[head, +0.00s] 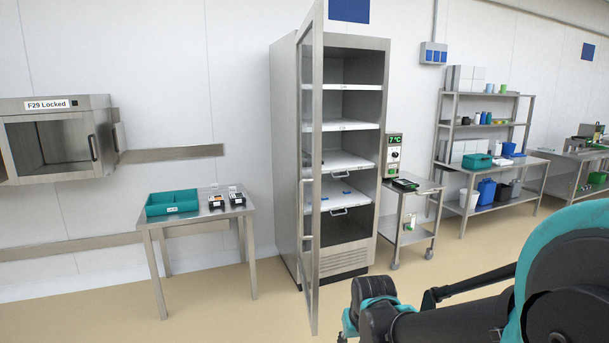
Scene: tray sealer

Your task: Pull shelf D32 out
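A tall steel cabinet (346,256) stands against the back wall with its glass door (312,160) swung open toward me. Inside are several white shelves: a top one (356,87), a second (352,125), a third (350,160) and a lower one (352,199). Small labels on the shelf fronts are too small to read, so I cannot tell which is D32. Wire handles show below the two lower shelves, and small blue items lie on the lowest. My gripper (347,336) is low in front of the cabinet, apart from it, partly cut off by the bottom edge; its fingers are unclear.
The open door's edge juts forward at the cabinet's left. A steel table (190,220) with a teal bin (172,202) stands left. Floor before the cabinet is clear.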

